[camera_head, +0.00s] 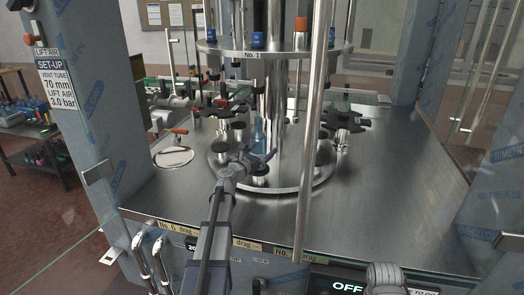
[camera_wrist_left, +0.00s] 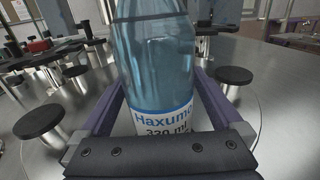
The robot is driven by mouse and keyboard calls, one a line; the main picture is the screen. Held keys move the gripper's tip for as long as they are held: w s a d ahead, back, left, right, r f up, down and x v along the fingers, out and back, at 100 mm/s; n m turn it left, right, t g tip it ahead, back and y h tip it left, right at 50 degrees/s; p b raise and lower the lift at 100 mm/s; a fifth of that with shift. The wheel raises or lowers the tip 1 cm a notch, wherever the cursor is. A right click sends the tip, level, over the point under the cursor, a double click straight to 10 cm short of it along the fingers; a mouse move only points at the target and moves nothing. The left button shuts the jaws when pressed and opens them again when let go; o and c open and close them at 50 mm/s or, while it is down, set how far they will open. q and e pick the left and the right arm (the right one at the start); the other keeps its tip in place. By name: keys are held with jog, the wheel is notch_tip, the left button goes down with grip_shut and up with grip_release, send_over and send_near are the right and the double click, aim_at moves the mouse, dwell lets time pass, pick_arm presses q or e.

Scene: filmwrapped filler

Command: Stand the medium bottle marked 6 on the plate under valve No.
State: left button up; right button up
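A clear blue bottle (camera_head: 258,134) stands upright over the round metal base (camera_head: 301,184) of the filler. In the left wrist view the bottle (camera_wrist_left: 160,65) fills the middle; its label reads "Haxumo" and "330 ml", and no 6 shows. My left gripper (camera_head: 257,155) has a finger on each side of the bottle; whether they press on it I cannot tell. The bottle's foot is hidden by the gripper. Round black-topped plates on short stems stand around it, one at left (camera_wrist_left: 40,121) and one at right (camera_wrist_left: 234,75).
The upper ring (camera_head: 270,54) carries a "No. 1" tag and several valves. A bright vertical post (camera_head: 309,150) stands in front. Black star-shaped parts (camera_head: 345,118) sit at the right of the base. The steel deck (camera_head: 400,190) at the right is bare.

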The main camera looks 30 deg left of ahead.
pick_arm(q)
jog(key=shift+s, duration=0.1)
jog(key=s, duration=0.7)
jog(key=shift+s+a, duration=0.15)
jog(key=shift+s, duration=0.15)
